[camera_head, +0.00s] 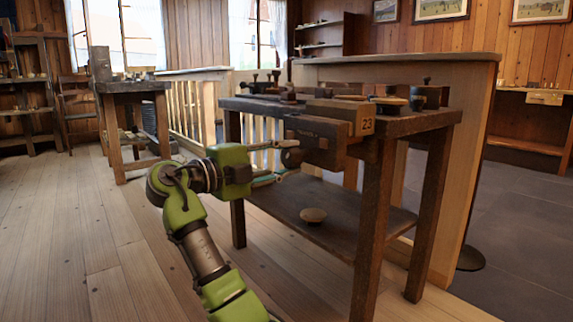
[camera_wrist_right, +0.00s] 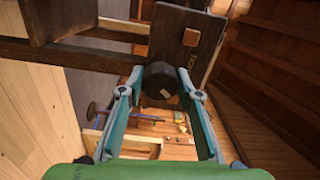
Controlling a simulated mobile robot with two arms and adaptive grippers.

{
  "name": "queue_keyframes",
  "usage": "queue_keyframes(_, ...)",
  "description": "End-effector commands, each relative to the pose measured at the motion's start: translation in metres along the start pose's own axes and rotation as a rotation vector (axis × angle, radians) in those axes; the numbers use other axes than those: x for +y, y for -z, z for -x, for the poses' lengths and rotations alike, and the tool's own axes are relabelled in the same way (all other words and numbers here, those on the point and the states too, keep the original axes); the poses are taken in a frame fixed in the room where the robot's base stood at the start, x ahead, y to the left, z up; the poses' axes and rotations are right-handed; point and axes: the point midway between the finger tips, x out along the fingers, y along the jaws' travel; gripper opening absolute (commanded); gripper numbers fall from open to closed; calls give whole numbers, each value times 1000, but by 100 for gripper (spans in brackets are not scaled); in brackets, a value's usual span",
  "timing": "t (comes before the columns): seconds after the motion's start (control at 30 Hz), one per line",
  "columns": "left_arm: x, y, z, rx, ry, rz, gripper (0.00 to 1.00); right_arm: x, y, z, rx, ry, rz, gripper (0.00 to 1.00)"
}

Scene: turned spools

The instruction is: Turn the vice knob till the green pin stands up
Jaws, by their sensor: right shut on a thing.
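The vice (camera_head: 318,137) is a dark wooden block at the near edge of the dark workbench (camera_head: 418,122). Its dark round knob (camera_head: 291,158) faces my right arm. In the right wrist view the knob (camera_wrist_right: 160,78) sits between the fingertips, with a small light patch on its face. My green right gripper (camera_head: 281,161) reaches it from the left and is shut on it. The fingers also frame it in the right wrist view (camera_wrist_right: 160,88). The vice body (camera_wrist_right: 180,40) shows behind the knob there. I cannot make out a green pin in either view. My left gripper is not in view.
A wooden block marked 23 (camera_head: 350,118) and several small things crowd the bench top. A round wooden piece (camera_head: 313,215) lies on the lower shelf (camera_head: 340,230). A wooden partition (camera_head: 475,150) stands behind the bench. The floor (camera_head: 110,235) at left is clear.

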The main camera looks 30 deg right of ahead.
Motion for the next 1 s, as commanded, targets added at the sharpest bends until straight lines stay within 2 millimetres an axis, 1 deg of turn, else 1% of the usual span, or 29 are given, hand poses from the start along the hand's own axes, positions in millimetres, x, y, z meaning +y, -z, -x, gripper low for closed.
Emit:
queue_keyframes(0.03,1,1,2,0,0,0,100,4,0,3,2,-6,-17,10)
queue_keyframes(0.27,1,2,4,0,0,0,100,3,0,3,2,-6,-70,10)
queue_keyframes(0.7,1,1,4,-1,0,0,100,3,1,3,3,-7,-79,10)
queue_keyframes(0.73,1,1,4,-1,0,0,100,3,1,3,3,-7,-79,34)
queue_keyframes(0.8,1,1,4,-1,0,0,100,3,0,2,3,-6,-79,49)
queue_keyframes(1.0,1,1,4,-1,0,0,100,2,0,1,3,-5,-79,49)
